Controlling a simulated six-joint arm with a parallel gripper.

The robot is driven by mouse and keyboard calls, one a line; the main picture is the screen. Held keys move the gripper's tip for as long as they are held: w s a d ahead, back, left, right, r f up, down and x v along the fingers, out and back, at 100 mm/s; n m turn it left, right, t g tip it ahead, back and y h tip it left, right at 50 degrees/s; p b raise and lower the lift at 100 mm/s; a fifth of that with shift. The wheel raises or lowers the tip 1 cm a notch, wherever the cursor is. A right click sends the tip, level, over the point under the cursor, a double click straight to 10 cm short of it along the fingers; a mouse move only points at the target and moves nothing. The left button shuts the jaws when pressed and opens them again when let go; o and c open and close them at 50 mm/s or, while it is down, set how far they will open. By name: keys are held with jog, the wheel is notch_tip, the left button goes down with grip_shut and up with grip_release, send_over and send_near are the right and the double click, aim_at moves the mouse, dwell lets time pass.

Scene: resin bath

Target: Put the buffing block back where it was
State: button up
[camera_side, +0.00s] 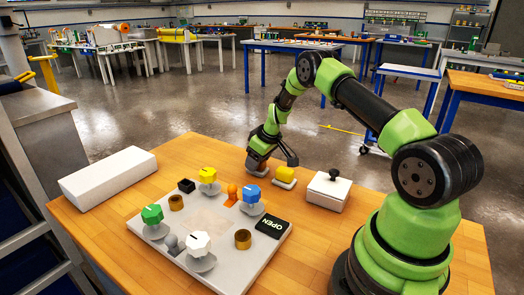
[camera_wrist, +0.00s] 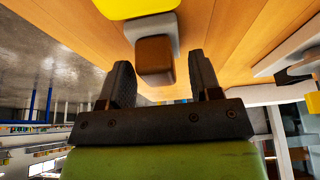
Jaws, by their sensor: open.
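My gripper (camera_side: 272,162) is low over the back of the wooden table, its jaws open and empty. In the wrist view my gripper (camera_wrist: 159,62) has its two dark fingers apart, with a brown block (camera_wrist: 154,57) showing in the gap between the tips. The brown block is against or over a pale grey-white piece (camera_wrist: 165,32), with a yellow piece (camera_wrist: 135,8) beyond. In the side view a yellow block (camera_side: 285,173) sits on a small white base (camera_side: 284,184) just right of my gripper. I cannot tell which piece is the buffing block. The brown one does not show clearly there.
A white lidded box (camera_side: 328,191) with a black knob stands at right. A pale board (camera_side: 205,275) holds coloured faceted pieces on dishes, brass rings, an orange piece and a black OPEN sign (camera_side: 272,227). A long white box (camera_side: 108,178) lies at left. Bare table (camera_side: 190,150) lies behind the board.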

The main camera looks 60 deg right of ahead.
jog(key=v, duration=1.1)
jog(key=s+a+r+t, duration=0.1)
jog(key=s+a+r, duration=0.1)
jog(key=a+r, duration=0.9)
jog(key=s+a+r+m+t+y, duration=0.1)
jog(key=s+a+r+m, duration=0.1)
jog(key=s+a+r, duration=0.7)
jog(key=s+a+f+m+y, duration=0.1)
jog(key=s+a, duration=0.3)
jog(key=s, duration=0.6)
jog(key=shift+a+m+t, duration=0.3)
jog(key=shift+m+t, duration=0.1)
jog(key=shift+m, duration=0.1)
jog(key=shift+s+f, duration=0.1)
jog(key=shift+f, duration=0.05)
jog(key=shift+c, duration=0.3)
